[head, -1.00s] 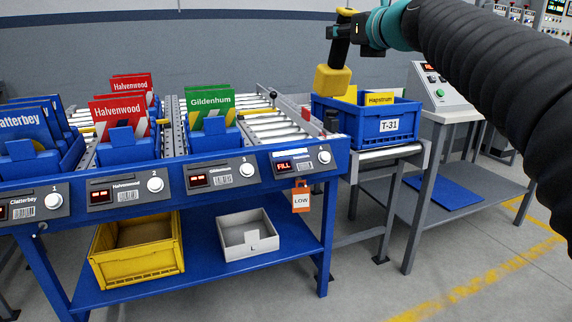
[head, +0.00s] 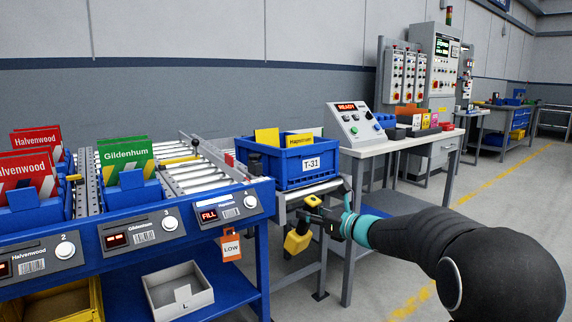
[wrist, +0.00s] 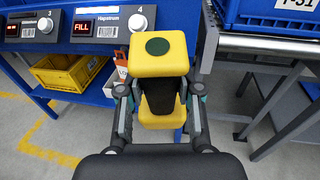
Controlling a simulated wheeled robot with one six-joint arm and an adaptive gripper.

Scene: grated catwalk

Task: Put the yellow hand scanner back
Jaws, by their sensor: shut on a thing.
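My gripper (head: 325,217) is shut on the yellow hand scanner (head: 298,241), holding it in the air in front of the roller stand, below the blue T-31 tote. In the wrist view the scanner (wrist: 158,55) sits between both fingers (wrist: 158,95), its yellow top with a dark green disc facing the camera and its dark grip between the fingers. A second yellow part of it shows lower down. No holder for the scanner can be made out.
The blue T-31 tote (head: 291,179) holds yellow cards on the rollers. The blue rack (head: 125,225) with lane displays stands left, an orange LOW tag (head: 230,246) hanging from it. A console table (head: 398,146) stands right. Floor in front is open.

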